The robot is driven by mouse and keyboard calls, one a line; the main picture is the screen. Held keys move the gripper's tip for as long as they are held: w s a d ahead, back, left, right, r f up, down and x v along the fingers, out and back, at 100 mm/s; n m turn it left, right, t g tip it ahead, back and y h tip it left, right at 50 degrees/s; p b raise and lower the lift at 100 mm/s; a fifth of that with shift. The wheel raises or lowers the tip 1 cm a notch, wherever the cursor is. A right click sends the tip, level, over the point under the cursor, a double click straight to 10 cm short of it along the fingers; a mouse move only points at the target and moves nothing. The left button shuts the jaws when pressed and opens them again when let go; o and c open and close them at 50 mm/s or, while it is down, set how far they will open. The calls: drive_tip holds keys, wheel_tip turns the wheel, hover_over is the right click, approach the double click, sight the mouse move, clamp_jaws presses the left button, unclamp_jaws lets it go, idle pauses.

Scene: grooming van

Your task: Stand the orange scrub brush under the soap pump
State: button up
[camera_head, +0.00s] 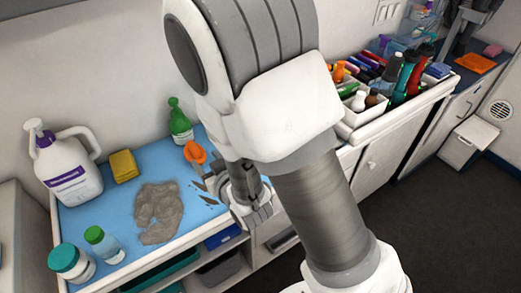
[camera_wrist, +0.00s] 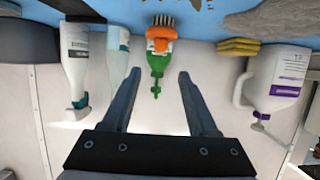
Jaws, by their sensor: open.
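The orange scrub brush (camera_head: 195,153) is on the blue mat, left of my gripper (camera_head: 209,180) in the head view. In the wrist view, which is upside down, the brush (camera_wrist: 161,38) has its bristles against the mat, in front of a green bottle (camera_wrist: 157,62). My gripper (camera_wrist: 157,76) is open and empty, its fingers pointing towards the brush but apart from it. A big white jug with a purple label and pump top (camera_head: 68,168) stands at the left. A white pump bottle (camera_wrist: 75,62) shows in the wrist view; I cannot tell which is the soap pump.
A yellow sponge stack (camera_head: 124,166) is beside the jug. A grey-brown patch (camera_head: 158,211) lies on the blue mat (camera_head: 112,205). A green-capped bottle (camera_head: 103,244) and a teal-lidded jar (camera_head: 70,262) stand at the front left. My arm hides part of the counter.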

drive_tip(key=d+r+m+g+h, duration=0.2)
drive_tip(key=d+r+m+h, duration=0.2)
drive_tip(key=d+r, duration=0.85)
drive_tip(key=s+d+r+m+g+h, duration=0.1)
drive_tip(key=s+d+r+g, duration=0.1)
drive_tip(key=s+d, duration=0.4)
drive_tip(key=s+d+r+m+g+h, duration=0.1)
drive_tip(key=s+d+r+g+h, duration=0.1)
drive_tip(key=s+d+r, duration=0.2)
drive_tip(key=s+d, duration=0.3)
drive_tip(key=s, duration=0.4)
drive_tip(key=shift+s+d+r, duration=0.1)
drive_tip(key=shift+r, duration=0.05)
wheel_tip(320, 180, up, 8)
drive_tip(key=p, duration=0.8)
